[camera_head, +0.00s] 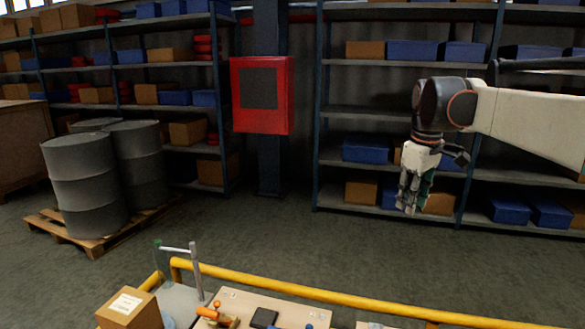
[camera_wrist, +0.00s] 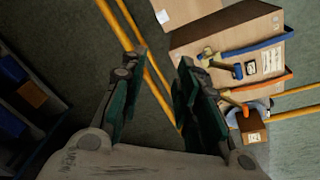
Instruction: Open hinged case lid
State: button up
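No hinged case can be made out for certain. A flat-topped, light brown box-like thing (camera_wrist: 232,32) lies at upper right in the wrist view and may be the case; no hinge or lid seam shows. What may be the same pale surface (camera_head: 275,304) is cut off at the bottom of the head view. My gripper (camera_head: 411,208) hangs fingers-down in the air at right in the head view, apart from it. In the wrist view, its green-padded fingers (camera_wrist: 160,64) are spread with nothing between them.
A yellow rail (camera_head: 330,297) runs along the work area's far edge. A small carton (camera_head: 131,308) stands at left. Drums (camera_head: 80,185) on a pallet, shelves and a red wall cabinet (camera_head: 261,95) stand behind open floor.

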jog(key=s+a+f+m+t, duration=0.1)
jog(key=s+a+f+m, duration=0.15)
jog(key=s, duration=0.55)
jog(key=s+a+f+m+t, duration=0.1)
jog(key=s+a+t, duration=0.15)
jog(key=s, duration=0.65)
jog(key=s+a+f+m+t, duration=0.2)
jog(key=s+a+f+m, duration=0.1)
jog(key=s+f, duration=0.7)
jog(key=s+a, duration=0.1)
jog(key=s, duration=0.1)
jog(key=shift+s, duration=0.3)
jog(key=shift+f+m, duration=0.1)
jog(key=shift+m, duration=0.15)
